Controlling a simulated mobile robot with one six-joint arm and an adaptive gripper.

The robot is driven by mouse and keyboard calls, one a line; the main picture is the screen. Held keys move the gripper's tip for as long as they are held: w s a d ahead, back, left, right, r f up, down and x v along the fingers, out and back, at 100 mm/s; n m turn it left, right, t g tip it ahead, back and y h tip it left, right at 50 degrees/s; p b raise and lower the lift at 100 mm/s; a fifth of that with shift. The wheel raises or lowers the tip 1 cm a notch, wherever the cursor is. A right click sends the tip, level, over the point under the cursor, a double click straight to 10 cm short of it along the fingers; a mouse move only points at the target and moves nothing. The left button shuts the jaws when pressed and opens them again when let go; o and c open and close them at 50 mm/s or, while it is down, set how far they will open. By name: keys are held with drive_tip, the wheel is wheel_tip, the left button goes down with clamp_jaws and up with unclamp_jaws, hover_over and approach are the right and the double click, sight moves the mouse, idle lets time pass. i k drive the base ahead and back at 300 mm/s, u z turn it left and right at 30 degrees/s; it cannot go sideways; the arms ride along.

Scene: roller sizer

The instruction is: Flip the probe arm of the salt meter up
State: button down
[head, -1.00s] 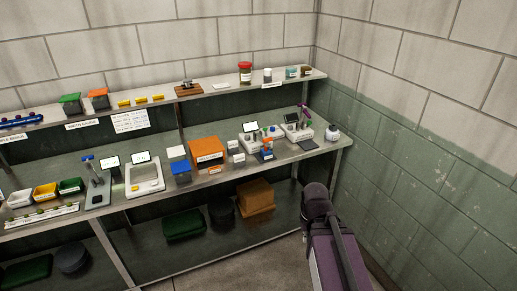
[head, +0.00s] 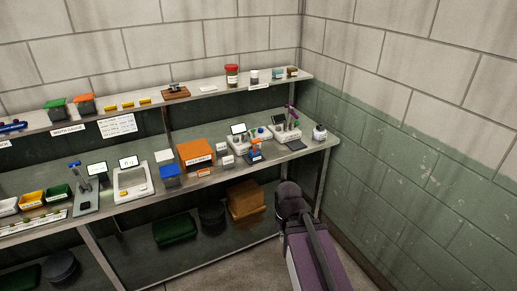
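My gripper is not visible; only part of my arm shows at the lower right.
The upper shelf (head: 215,94) with jars runs above and behind. The block wall closes the right side.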

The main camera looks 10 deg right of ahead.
sight(251, 143)
drive_tip(key=z, duration=0.05)
drive_tip(key=i, duration=1)
drive_tip(key=u, duration=0.05)
